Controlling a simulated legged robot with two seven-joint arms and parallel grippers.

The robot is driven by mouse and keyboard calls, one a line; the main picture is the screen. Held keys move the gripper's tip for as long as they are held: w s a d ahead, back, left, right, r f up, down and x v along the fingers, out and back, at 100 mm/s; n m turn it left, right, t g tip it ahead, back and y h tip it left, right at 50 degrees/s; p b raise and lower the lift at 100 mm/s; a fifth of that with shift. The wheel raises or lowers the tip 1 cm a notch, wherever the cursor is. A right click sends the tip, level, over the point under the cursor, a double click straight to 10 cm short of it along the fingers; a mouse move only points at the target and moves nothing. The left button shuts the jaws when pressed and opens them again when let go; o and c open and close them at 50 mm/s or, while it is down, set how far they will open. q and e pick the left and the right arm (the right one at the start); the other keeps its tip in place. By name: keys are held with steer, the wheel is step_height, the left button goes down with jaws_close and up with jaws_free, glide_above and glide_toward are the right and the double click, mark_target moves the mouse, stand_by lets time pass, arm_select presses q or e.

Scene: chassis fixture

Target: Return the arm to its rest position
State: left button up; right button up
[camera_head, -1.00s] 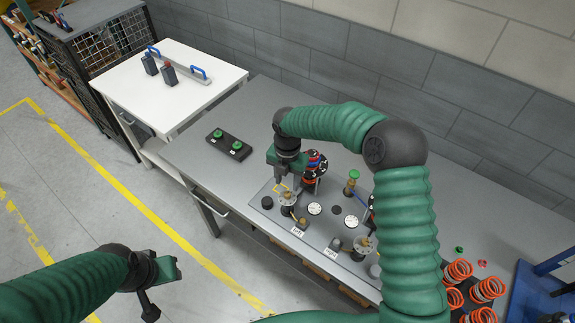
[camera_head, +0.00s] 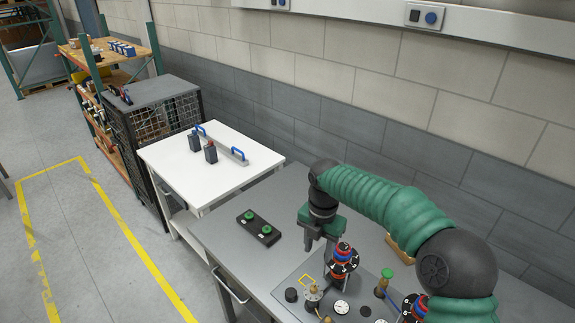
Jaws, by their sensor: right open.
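My right arm, green with a dark wrist, comes in from the lower right. Its gripper (camera_head: 319,246) points down above the grey workbench (camera_head: 225,240), open and with nothing seen between its fingers. It is just left of and behind a red, blue and black knob stack (camera_head: 343,260). The fixture plate (camera_head: 290,279) lies below it, with a small brass-and-dark fitting (camera_head: 313,294) and a white dial (camera_head: 341,307). The gripper looks apart from these. The plate's near part is cut off by the frame's lower edge. My left gripper is out of view.
A black box with two green buttons (camera_head: 258,228) lies left of the gripper. A white side table (camera_head: 165,157) holds a bar with blue handles (camera_head: 222,143). A green-topped post (camera_head: 385,280) stands right of the stack. The wall is behind.

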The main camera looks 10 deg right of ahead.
steer(key=s+d+f+m+t+b, duration=0.1)
steer(key=s+f+m+b, duration=0.1)
steer(key=s+f+m, duration=0.2)
steer(key=s+d+f+m+b, duration=0.1)
steer(key=s+f+m, duration=0.4)
steer(key=s+m, duration=0.6)
steer(key=s+d+f+m+t+b, duration=0.1)
steer(key=s+d+f+m+b, duration=0.1)
steer(key=s+m, duration=0.5)
step_height(320, 180, down, 3)
steer(key=m+b, duration=0.1)
steer(key=m, duration=0.4)
steer(key=shift+s+r+m+t, duration=0.2)
steer(key=shift+s+m+t, duration=0.05)
steer(key=shift+m+t, duration=0.05)
steer(key=shift+a, duration=0.2)
steer(key=shift+o, duration=0.5)
stand_by(0.5)
